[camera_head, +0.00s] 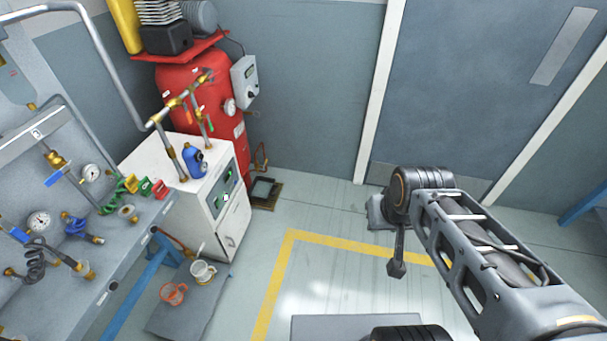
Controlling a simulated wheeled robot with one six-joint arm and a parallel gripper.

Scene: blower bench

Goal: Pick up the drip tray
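A small square tray (265,190) with a brown rim and a dark inside lies on the floor beside the white cabinet, near the foot of the red tank. It looks like the drip tray. A brown upright piece stands at its back edge; I cannot tell whether it is part of the tray. My arm reaches in from the lower right. Its dark end, which seems to be my gripper (397,268), hangs down well to the right of the tray, apart from it. I cannot make out its fingers.
The white cabinet (232,222) and red tank (188,85) stand left of the tray. A grey bench (110,245) with gauges and valves fills the left. The floor right of the tray is clear.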

